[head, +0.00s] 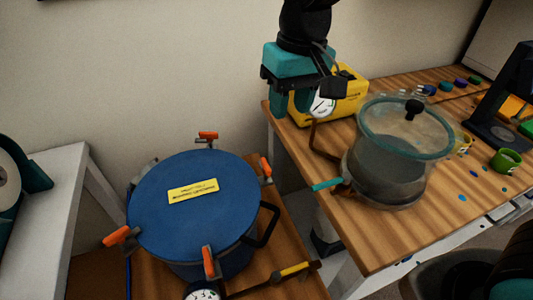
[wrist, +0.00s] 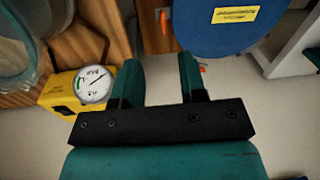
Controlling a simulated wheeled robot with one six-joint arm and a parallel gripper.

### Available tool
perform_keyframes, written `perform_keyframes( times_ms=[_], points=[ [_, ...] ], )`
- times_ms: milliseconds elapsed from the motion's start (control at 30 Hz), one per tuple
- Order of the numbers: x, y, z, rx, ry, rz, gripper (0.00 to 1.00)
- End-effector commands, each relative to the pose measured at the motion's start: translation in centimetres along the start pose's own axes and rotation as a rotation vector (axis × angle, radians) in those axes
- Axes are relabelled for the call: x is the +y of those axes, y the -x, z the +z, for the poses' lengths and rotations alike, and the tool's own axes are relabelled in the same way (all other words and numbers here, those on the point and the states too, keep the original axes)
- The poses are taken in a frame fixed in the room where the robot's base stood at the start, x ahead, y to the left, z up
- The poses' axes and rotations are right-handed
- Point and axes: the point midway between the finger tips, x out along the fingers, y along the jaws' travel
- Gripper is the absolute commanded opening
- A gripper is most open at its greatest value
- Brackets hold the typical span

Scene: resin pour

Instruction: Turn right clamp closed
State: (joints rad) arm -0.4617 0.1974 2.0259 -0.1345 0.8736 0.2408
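The blue pot (head: 185,225) stands at the lower left with its lid on and a yellow label. It also shows at the top of the wrist view (wrist: 230,35). The right clamp (head: 265,170) has an orange handle tilted upward at the lid's right rim. Other orange-handled clamps sit at the back (head: 207,136), left (head: 120,236) and front (head: 208,263). My gripper (head: 291,110) is above and to the right of the pot, apart from the right clamp. In the wrist view my gripper (wrist: 158,75) is open with nothing between its fingers. A small orange piece shows beside one finger.
A clear chamber with a lid (head: 395,150) stands on the wooden table to the right, with a teal valve handle (head: 327,184). A yellow pump (head: 348,97) and a gauge (head: 321,106) are close to my gripper. The wall is behind.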

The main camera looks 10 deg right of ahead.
Motion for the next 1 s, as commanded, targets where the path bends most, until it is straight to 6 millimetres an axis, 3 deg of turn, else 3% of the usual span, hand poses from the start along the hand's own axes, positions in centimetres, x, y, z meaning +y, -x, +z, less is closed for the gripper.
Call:
perform_keyframes(
  times_ms=[100,300,467,1000],
  points=[
    [-0.9,-0.9,-3.4,-0.017,-0.064,0.053,0.38],
    [-1.4,-2.1,-5.5,-0.024,-0.121,0.092,0.38],
    [-1.1,-4.1,-5.5,-0.027,-0.126,0.095,0.38],
    [0.1,-15.8,-5.0,-0.027,-0.127,0.094,0.38]
  ],
)
